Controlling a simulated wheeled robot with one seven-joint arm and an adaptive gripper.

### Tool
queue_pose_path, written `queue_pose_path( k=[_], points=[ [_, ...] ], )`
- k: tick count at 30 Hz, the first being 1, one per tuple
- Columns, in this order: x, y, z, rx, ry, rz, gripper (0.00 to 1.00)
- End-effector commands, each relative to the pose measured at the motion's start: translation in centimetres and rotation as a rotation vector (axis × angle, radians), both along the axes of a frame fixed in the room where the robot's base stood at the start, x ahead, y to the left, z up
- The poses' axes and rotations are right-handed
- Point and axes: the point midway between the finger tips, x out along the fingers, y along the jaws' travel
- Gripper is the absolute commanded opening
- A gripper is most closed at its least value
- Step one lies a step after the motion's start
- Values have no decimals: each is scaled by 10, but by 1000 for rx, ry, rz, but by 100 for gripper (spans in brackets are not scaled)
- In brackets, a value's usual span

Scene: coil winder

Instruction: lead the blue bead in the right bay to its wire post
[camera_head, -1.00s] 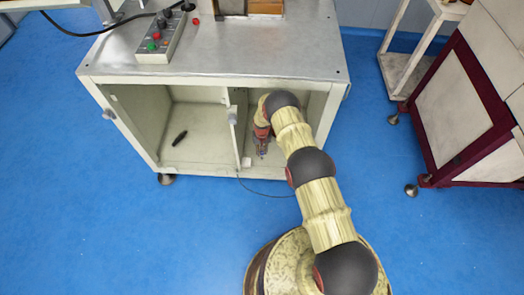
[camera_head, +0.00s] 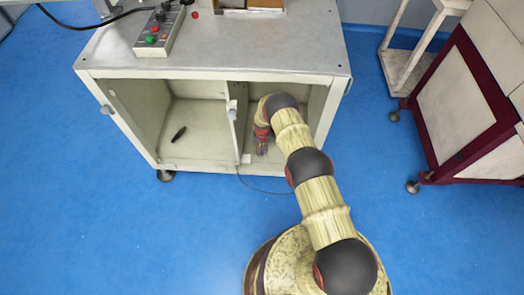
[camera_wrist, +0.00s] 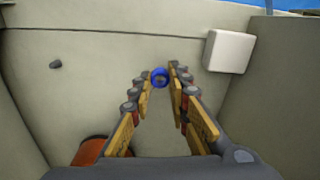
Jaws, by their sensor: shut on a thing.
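The blue bead (camera_wrist: 160,77) is a small ring in the wrist view. It sits between the tips of my gripper (camera_wrist: 161,80), which is shut on it. In the head view my gripper (camera_head: 262,150) reaches down inside the right bay (camera_head: 318,100) of the cabinet, and the bead is too small to make out there. I cannot pick out a wire post for certain in either view.
A white block (camera_wrist: 228,51) stands right of the bead; it also shows at the bay's front (camera_head: 246,158). A small grey lump (camera_wrist: 56,64) and an orange-red round thing (camera_wrist: 90,150) lie left. A divider (camera_head: 232,120) separates the left bay, holding a dark object (camera_head: 179,134).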

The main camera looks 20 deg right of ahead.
Motion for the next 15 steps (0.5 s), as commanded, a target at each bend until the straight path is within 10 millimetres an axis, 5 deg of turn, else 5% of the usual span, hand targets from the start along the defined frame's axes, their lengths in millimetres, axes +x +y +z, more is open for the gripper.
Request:
queue_pose_path(
  k=[15],
  points=[
    [-1, 0, -14, 0, 1, 0, 10]
  ],
)
